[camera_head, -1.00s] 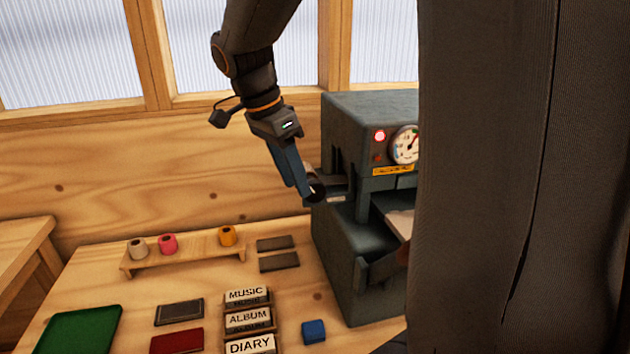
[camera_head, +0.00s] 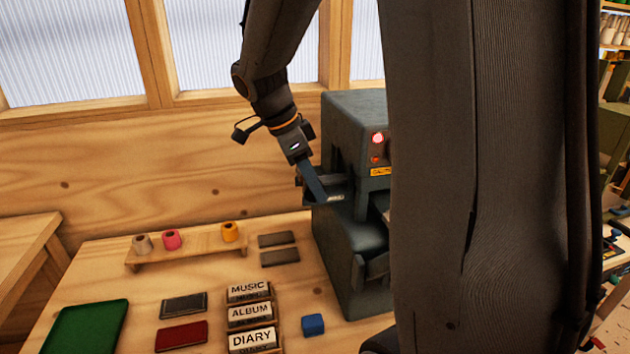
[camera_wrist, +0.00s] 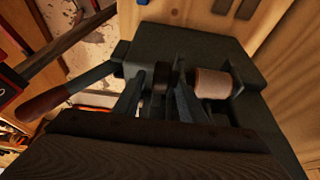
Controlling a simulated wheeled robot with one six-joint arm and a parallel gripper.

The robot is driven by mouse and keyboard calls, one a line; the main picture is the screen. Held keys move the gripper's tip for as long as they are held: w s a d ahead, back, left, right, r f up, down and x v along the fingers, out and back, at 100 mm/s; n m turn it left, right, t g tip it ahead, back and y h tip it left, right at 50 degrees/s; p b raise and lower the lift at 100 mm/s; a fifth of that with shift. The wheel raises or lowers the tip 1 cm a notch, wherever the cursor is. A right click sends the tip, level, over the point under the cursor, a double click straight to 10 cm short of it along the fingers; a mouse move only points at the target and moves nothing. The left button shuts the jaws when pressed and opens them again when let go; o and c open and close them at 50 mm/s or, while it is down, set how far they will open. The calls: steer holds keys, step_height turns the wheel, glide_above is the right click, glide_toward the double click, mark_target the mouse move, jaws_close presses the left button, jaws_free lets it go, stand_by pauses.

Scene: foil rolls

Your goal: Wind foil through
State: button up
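The grey foil press (camera_head: 350,130) stands at the back of the bench, partly hidden by my arm. My gripper (camera_head: 325,198) is at its left side, pointing down and to the right. In the wrist view, the two fingers of my gripper (camera_wrist: 162,100) stand apart, one on either side of a dark round part (camera_wrist: 160,78) on the press. I cannot tell whether they touch it. A tan foil roll (camera_wrist: 212,83) sits in the press just right of the fingers. Any foil strip is not clear.
A lever with a brown handle (camera_wrist: 45,102) reaches out left of the fingers in the wrist view. A wooden rack (camera_head: 185,252) with three small rolls, labelled blocks (camera_head: 250,313) and a blue cube (camera_head: 313,325) are on the bench.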

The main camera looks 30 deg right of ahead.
steer(key=shift+f, duration=0.1)
jaws_close()
steer(key=shift+d+y, duration=0.15)
steer(key=shift+y, duration=0.15)
steer(key=y+p, duration=0.1)
steer(key=t+y+p, duration=0.1)
steer(key=y, duration=0.1)
steer(key=shift+s+d, duration=0.2)
steer(key=shift+d, duration=0.1)
steer(key=shift+d+f+t+y+p, duration=0.15)
steer(key=shift+t+y+p, duration=0.35)
steer(key=shift+y+p, duration=0.9)
steer(key=shift+y+b, duration=0.3)
steer(key=shift+y, duration=0.1)
jaws_free()
